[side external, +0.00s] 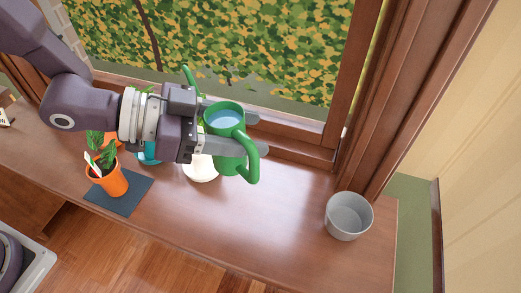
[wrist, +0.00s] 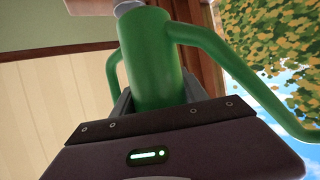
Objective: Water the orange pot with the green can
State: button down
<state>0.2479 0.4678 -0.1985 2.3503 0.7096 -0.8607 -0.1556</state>
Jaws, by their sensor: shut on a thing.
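The green can (side external: 229,155) has a handle on its right, a spout at its upper left and water visible inside. My gripper (side external: 228,133) is shut on the can's body and holds it above the sill. In the wrist view the can (wrist: 150,60) stands between my fingers, with a long green arm reaching to the right. The orange pot (side external: 108,184) with a green plant and a white tag stands on a dark mat (side external: 126,199), left of and below my gripper.
A grey bowl-like pot (side external: 349,217) stands on the right of the wooden sill (side external: 270,225). A white pot (side external: 201,170) and a teal pot (side external: 150,157) are partly hidden behind my gripper. Another orange thing (side external: 110,137) is behind the plant. The window frame (side external: 300,150) runs along the back.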

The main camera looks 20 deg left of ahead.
jog(key=shift+m+g+h, duration=0.3)
jog(key=shift+m, duration=0.1)
jog(key=a, duration=0.2)
jog(key=w+a, duration=0.1)
jog(key=a, duration=0.2)
jog(key=shift+r, duration=0.1)
jog(key=s+a+f+m+g+h, duration=0.1)
jog(key=s+a+m+g, duration=0.15)
jog(key=s+a, duration=0.7)
jog(key=s+a+m+g+h, duration=0.1)
jog(key=s+a+m+g, duration=0.15)
jog(key=s+a, duration=0.75)
notch_tip(320, 180, down, 15)
jog(key=w+a+n+h, duration=0.1)
jog(key=w+a+n, duration=0.1)
jog(key=shift+w+a+r+n+g, duration=0.15)
jog(key=shift+w+a+n+g, duration=0.05)
jog(key=shift+n+g, duration=0.2)
jog(key=shift+r+n, duration=0.3)
jog(key=shift+r, duration=0.15)
